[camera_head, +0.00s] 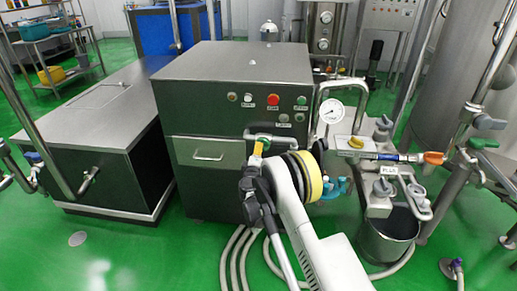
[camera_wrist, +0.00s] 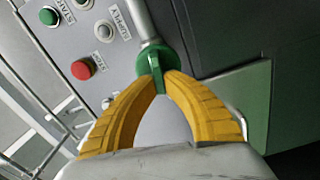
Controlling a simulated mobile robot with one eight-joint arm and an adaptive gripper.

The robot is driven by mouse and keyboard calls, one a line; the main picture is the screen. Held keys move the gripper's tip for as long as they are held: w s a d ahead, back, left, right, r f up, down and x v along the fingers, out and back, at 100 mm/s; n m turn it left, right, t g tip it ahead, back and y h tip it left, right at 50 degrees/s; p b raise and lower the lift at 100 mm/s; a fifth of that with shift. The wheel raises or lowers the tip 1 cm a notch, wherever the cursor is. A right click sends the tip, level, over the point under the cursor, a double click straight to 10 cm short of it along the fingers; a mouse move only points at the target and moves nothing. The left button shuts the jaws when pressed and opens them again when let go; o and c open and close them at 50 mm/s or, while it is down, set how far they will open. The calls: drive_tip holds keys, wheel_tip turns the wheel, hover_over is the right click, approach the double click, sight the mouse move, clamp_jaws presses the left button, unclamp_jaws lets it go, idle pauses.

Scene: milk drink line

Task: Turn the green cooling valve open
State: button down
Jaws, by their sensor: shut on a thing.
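The green cooling valve (camera_wrist: 151,61) sits at the end of a grey pipe (camera_wrist: 142,20) on the front of the grey machine. Its flat green handle sticks out between my yellow fingers. My gripper (camera_wrist: 159,82) is shut on this handle, with the fingertips meeting on both sides of it. In the head view my gripper (camera_head: 259,148) is at the machine front, below the button panel. There the valve is small and mostly covered by my fingers and wrist.
The panel bears a red button (camera_head: 273,100) and a green button (camera_head: 302,100), close above my gripper. A gauge (camera_head: 331,110) and a pipe stand with other valves are to the right. Hoses (camera_head: 238,257) lie on the green floor. A drawer handle (camera_head: 208,156) sticks out at left.

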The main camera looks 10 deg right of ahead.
drive_tip(key=shift+f+n, duration=0.15)
drive_tip(key=shift+n, duration=0.95)
drive_tip(key=c, duration=1.5)
unclamp_jaws()
drive_tip(key=v, duration=1.2)
drive_tip(key=shift+d, duration=0.1)
